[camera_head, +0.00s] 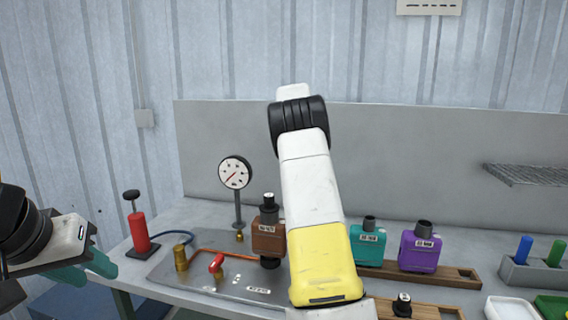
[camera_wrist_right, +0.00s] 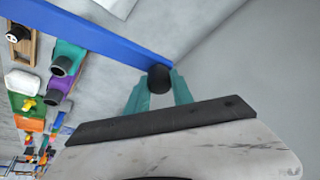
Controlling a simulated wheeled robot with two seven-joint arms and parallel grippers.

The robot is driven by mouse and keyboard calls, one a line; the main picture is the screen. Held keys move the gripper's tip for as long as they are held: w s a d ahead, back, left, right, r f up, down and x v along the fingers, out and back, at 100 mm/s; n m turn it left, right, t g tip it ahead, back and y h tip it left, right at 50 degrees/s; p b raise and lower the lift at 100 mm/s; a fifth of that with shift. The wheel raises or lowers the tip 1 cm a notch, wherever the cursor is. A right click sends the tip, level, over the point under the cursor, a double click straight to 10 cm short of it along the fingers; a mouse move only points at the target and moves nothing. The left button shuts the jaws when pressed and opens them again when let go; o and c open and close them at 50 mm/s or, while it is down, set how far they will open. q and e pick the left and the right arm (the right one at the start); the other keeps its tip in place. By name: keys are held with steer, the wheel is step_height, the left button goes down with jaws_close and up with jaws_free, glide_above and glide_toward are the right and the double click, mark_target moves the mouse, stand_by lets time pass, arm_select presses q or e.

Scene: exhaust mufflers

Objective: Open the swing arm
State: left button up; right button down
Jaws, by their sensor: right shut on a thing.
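In the right wrist view a long blue bar (camera_wrist_right: 85,32), which looks like the swing arm, runs from the upper left toward the middle. A black round knob (camera_wrist_right: 158,78) stands at its near end. My right gripper (camera_wrist_right: 160,88) has its teal fingers on both sides of the knob and is shut on it. In the head view the bar, the knob and the right gripper's fingers are hidden; my right arm covers the middle. My left gripper (camera_head: 92,272) is at the lower left, empty, its teal fingers apart, clear of the bench items.
The bench holds a metal plate (camera_head: 215,290) with copper piping, a pressure gauge (camera_head: 235,173), a red pump (camera_head: 138,230), and brown (camera_head: 268,238), teal (camera_head: 368,246) and purple (camera_head: 420,252) muffler blocks. A wire shelf (camera_head: 530,174) juts out at right.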

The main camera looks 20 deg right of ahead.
steer(key=shift+s+d+m, duration=0.25)
steer(key=shift+d+m, duration=0.05)
steer(key=shift+d, duration=0.2)
steer(key=c, duration=1.1)
jaws_free()
steer(key=w+v, duration=0.1)
steer(key=v, duration=0.6)
steer(key=shift+s+a+r, duration=0.25)
steer(key=shift+s+r, duration=0.1)
steer(key=shift+s, duration=0.15)
